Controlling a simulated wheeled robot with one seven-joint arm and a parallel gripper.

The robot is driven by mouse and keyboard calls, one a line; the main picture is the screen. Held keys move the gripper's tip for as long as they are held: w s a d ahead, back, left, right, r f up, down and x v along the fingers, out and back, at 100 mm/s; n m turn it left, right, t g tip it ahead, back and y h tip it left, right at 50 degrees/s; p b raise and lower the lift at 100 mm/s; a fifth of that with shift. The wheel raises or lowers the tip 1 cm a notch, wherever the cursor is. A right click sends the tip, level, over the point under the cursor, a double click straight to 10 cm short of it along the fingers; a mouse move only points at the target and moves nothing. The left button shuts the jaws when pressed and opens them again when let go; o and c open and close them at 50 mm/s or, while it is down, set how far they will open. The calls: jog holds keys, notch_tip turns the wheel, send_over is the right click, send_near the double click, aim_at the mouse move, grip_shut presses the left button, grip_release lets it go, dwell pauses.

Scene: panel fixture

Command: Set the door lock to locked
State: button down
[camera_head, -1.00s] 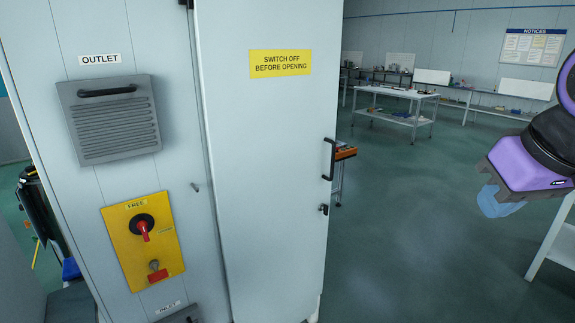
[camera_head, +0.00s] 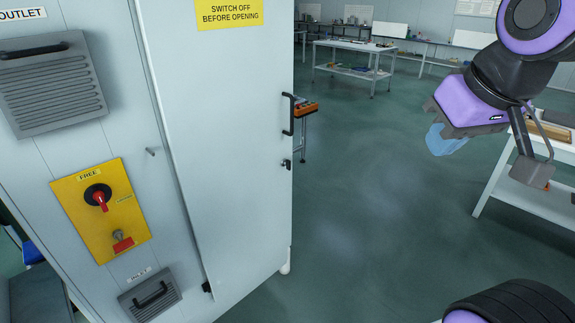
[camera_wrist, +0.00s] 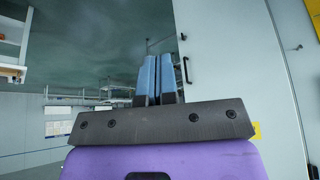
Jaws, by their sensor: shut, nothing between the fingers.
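The pale grey cabinet door (camera_head: 225,120) fills the left middle of the head view. On its right edge is a small black door lock (camera_head: 287,164), just below a black bar handle (camera_head: 288,114). The lock is too small to tell its setting. In the wrist view the handle (camera_wrist: 187,70) and the lock (camera_wrist: 183,37) show just right of the fingertips in the picture, well beyond them. My gripper (camera_head: 447,141), with blue fingertips, is shut and empty, raised in the air right of the door and apart from it.
Left of the door, a yellow plate (camera_head: 84,233) carries a red-handled rotary switch (camera_head: 99,196) under a FREE label and a red piece below. An orange-topped cart (camera_head: 306,109) stands behind the door edge. A white table (camera_head: 535,195) stands at right. Open floor lies between.

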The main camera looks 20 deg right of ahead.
aim_at(290, 166)
dwell(0.3)
